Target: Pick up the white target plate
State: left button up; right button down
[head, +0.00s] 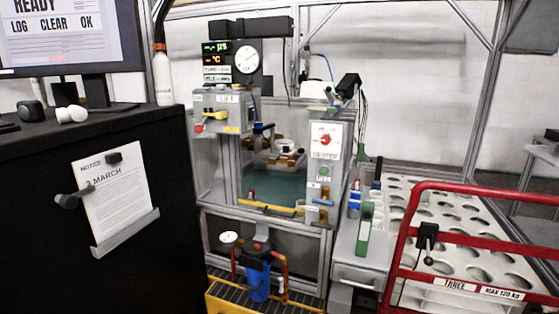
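No plate can be made out for certain. A small pale round piece (286,148) shows inside the framed machine (337,180), above the blue-green basin (285,188); it is too small to tell whether it is the white target plate. Brownish metal parts next to it partly hide it. Neither my left nor my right gripper is in view.
A black cabinet (160,200) with a monitor (70,35) stands at left. A narrow bench (362,268) with green and blue items lies between. Yellow-edged grating (250,302) is below the machine.

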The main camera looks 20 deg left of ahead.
aim_at(285, 150)
jog(key=k, duration=0.75)
jog(key=u, duration=0.65)
jog(key=i, duration=1.65)
jog(key=z, duration=0.4)
